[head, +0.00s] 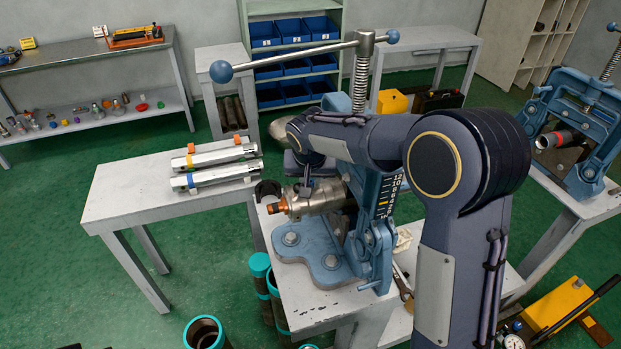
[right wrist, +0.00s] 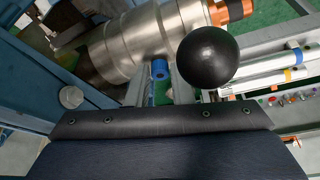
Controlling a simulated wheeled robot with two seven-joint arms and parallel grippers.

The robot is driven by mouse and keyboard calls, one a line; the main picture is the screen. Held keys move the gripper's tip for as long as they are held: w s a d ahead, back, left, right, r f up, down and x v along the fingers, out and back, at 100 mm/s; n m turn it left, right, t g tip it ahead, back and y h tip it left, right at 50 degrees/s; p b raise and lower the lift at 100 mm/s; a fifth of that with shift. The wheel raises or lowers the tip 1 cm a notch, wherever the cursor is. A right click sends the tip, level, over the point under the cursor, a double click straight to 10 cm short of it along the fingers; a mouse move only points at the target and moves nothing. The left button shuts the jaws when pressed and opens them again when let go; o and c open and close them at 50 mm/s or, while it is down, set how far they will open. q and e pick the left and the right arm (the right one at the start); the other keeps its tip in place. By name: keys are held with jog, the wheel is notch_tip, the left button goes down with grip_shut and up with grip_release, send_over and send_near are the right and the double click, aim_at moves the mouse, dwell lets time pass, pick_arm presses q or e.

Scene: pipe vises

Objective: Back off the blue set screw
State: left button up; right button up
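A blue vise (head: 325,256) stands on a grey bench and carries a steel cylindrical tool (head: 322,197) with a copper-coloured end. The steel body also shows in the right wrist view (right wrist: 138,42). The blue set screw (right wrist: 159,69) is a small blue cylinder just under this body; I cannot make it out in the head view. The slim fingers of my right gripper (right wrist: 159,78) reach up on both sides of it. I cannot tell whether they touch it. In the head view my right forearm hides most of that gripper. My left gripper is not in view.
A long vise handle (head: 290,58) with blue ball ends spans above the vise. A black ball (right wrist: 208,57) is close by in the right wrist view. Another blue vise (head: 570,125) stands at right.

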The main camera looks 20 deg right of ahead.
grip_shut()
jog(key=shift+d+n+y, duration=0.1)
jog(key=shift+n+y, duration=0.2)
jog(key=shift+n, duration=0.3)
jog(key=shift+n+y, duration=0.4)
jog(key=shift+n, duration=0.6)
jog(key=o, duration=0.5)
grip_release()
jog(key=v, duration=0.8)
jog(key=shift+b, duration=0.45)
jog(key=shift+f, duration=0.1)
